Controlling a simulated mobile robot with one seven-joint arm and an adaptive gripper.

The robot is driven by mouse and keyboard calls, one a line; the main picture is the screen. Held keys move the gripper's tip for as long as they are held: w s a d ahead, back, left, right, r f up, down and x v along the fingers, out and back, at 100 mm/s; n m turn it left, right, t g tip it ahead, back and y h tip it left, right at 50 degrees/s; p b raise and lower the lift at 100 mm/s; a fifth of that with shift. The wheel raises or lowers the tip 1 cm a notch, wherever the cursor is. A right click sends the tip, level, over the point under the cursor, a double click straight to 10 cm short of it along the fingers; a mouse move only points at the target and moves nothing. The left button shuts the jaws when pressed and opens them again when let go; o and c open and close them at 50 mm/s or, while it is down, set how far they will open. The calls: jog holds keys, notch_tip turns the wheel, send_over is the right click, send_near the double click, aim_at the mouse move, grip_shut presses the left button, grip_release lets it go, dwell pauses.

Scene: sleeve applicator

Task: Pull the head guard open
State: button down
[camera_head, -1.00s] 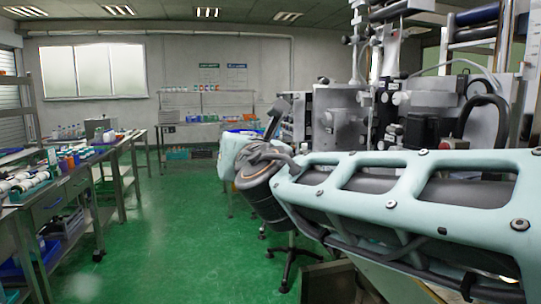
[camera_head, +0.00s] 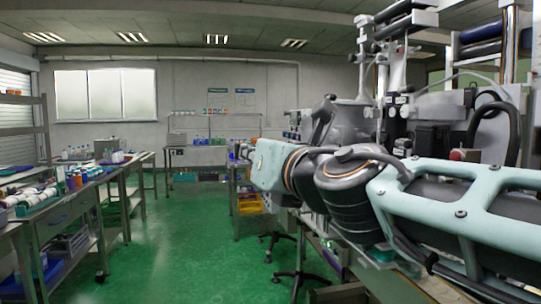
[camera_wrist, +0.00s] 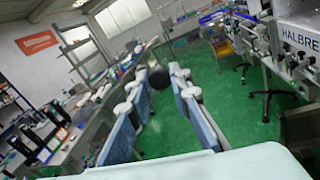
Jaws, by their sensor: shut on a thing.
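My gripper (camera_wrist: 160,81) shows in the wrist view, with its two jointed grey-blue fingers reaching away from the camera. A small dark round knob-like piece (camera_wrist: 158,77) sits between the fingertips, and the gripper is shut on it. What the knob is fixed to cannot be made out. The sleeve applicator machine (camera_head: 436,98) stands on the right in the head view, partly covered by my arm. Part of it, with large lettering, also shows at the upper right of the wrist view (camera_wrist: 300,42). I cannot clearly pick out the head guard. My gripper is hidden in the head view.
A long workbench (camera_head: 62,205) with bottles and trays runs along the left. A shelf bench (camera_head: 205,152) stands at the back wall. A black stool base (camera_head: 298,275) stands near the machine. The green floor (camera_head: 190,240) between is clear.

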jog(key=c, duration=1.8)
grip_release()
jog(key=shift+o, duration=0.2)
jog(key=v, duration=1.2)
